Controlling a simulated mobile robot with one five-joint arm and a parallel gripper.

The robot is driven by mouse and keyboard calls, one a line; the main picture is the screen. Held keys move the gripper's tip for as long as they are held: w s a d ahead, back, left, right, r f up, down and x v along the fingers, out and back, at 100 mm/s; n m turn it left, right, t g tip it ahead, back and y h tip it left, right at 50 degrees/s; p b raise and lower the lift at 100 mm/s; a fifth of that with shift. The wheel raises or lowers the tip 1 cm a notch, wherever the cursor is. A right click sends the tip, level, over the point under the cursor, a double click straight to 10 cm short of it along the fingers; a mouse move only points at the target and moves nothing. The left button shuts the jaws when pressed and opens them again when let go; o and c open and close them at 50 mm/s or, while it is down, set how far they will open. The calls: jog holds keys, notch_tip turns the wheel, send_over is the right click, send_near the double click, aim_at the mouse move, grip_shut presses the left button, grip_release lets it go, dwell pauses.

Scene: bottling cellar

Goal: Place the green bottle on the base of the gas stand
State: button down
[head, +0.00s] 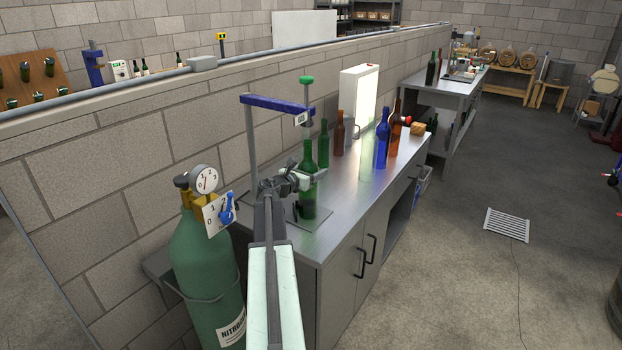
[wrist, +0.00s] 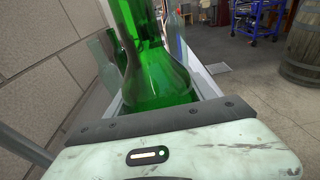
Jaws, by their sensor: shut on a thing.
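The green bottle (head: 308,196) is upright in my gripper (head: 300,182), whose jaws are shut on it. In the wrist view the green bottle (wrist: 155,75) fills the space just beyond the jaws. The gas stand has a blue top arm (head: 275,105), an upright post and a green knob. Its flat dark base (head: 284,210) lies on the steel counter. The bottle's lower end shows over the right part of the base, below the stand's head. I cannot tell whether its bottom touches the base.
Behind the stand are another green bottle (head: 323,145), a red-brown bottle (head: 339,138), a blue bottle (head: 382,142) and an orange-brown bottle (head: 395,132). A lit white panel (head: 360,95) stands by the wall. A green gas cylinder (head: 203,260) is at left. The counter's front right (head: 340,215) is clear.

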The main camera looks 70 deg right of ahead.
jog(key=shift+w, duration=0.1)
jog(key=shift+f, duration=0.2)
jog(key=shift+c, duration=1.6)
grip_release()
jog(key=shift+r, duration=0.1)
jog(key=shift+r, duration=0.1)
jog(key=shift+a+r+p, duration=0.15)
jog(key=shift+a+p, duration=0.05)
jog(key=shift+p, duration=0.1)
jog(key=f+v, duration=0.1)
jog(key=v, duration=0.6)
jog(key=shift+r+p, duration=0.45)
